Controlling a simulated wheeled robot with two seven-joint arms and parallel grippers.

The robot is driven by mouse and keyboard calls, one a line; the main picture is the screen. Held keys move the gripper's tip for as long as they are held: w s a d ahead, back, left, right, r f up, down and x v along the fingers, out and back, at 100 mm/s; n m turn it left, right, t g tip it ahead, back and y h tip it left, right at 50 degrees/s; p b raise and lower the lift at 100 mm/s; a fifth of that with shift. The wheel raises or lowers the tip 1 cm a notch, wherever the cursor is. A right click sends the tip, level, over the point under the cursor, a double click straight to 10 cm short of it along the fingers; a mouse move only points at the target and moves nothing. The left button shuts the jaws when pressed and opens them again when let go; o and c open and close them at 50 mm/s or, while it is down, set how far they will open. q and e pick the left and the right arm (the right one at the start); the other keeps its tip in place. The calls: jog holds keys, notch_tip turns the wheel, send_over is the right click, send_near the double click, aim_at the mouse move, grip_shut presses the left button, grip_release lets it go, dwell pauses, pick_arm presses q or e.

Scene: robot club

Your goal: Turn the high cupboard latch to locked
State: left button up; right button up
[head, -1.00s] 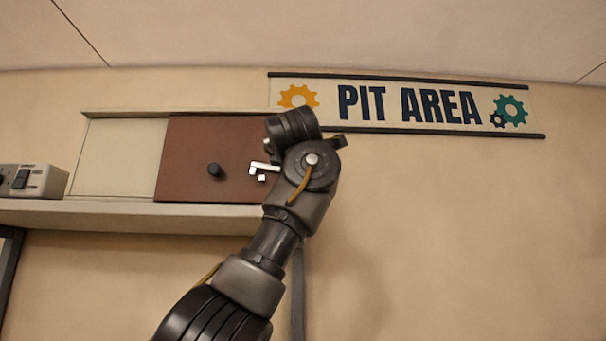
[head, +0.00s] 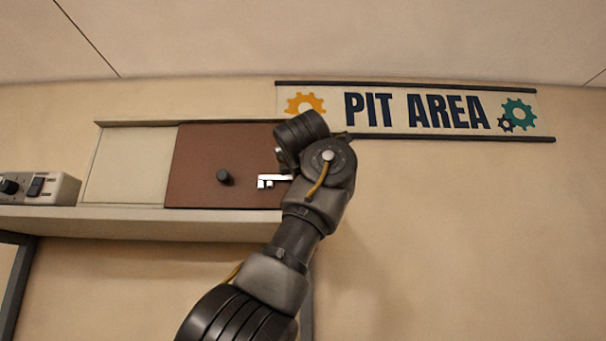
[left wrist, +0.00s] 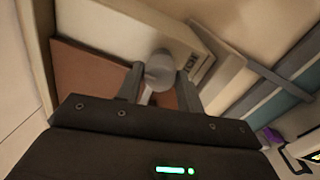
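The cupboard has a brown door panel (head: 200,160) with a round dark knob (head: 224,177) on it, the only latch-like part I can make out. I cannot tell its locked or unlocked position. My left gripper (head: 275,166) comes in from the right of the knob, mostly hidden behind my wrist; its bright fingertips show apart, short of the knob. In the left wrist view, the two dark fingers (left wrist: 159,88) are spread, with a grey round-headed knob on a stem (left wrist: 159,66) in line between them. I see no finger closed on it. My right gripper is out of view.
A cream panel (head: 128,167) lies left of the brown door. A shelf ledge (head: 120,222) runs beneath, with a grey switch box (head: 52,189) at its left. A PIT AREA sign (head: 420,111) hangs on the wall above right, close to my wrist.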

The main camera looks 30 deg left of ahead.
pick_arm(q)
jog(key=o, duration=0.4)
jog(key=shift+w, duration=0.15)
jog(key=shift+c, duration=0.2)
jog(key=b+v, duration=0.6)
jog(key=v, duration=0.4)
jog(key=shift+s+d, duration=0.2)
jog(key=shift+s, duration=0.15)
